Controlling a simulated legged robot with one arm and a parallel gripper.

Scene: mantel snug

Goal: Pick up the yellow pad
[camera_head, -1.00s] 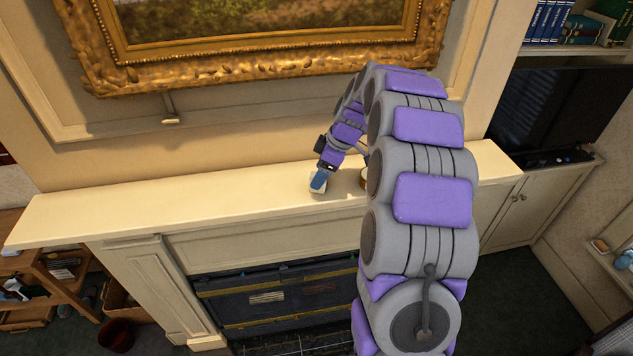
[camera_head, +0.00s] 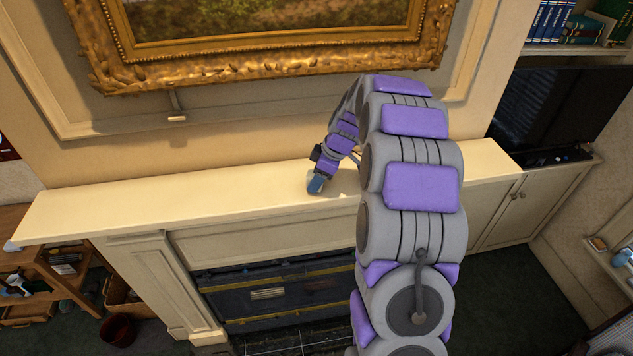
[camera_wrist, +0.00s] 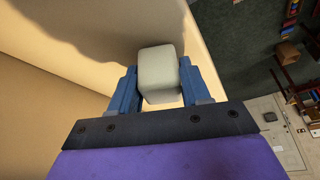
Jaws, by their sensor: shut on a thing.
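A small pale, off-white block with rounded edges (camera_wrist: 160,73) sits between the two blue fingers of my gripper (camera_wrist: 157,85) in the wrist view. Both fingers touch its sides, so the gripper is shut on it. Its colour looks cream rather than clear yellow, and I see no other pad. In the head view my gripper (camera_head: 316,183) points down at the cream mantel shelf (camera_head: 180,205), near its middle. The fingers mostly hide the block there. I cannot tell whether the block touches the shelf or is just above it.
A gold-framed painting (camera_head: 265,72) hangs on the wall above the shelf. The shelf's left half is bare. A dark trunk (camera_head: 280,292) fills the fireplace opening below. A cabinet (camera_head: 520,205) with a dark screen (camera_head: 550,110) stands at right.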

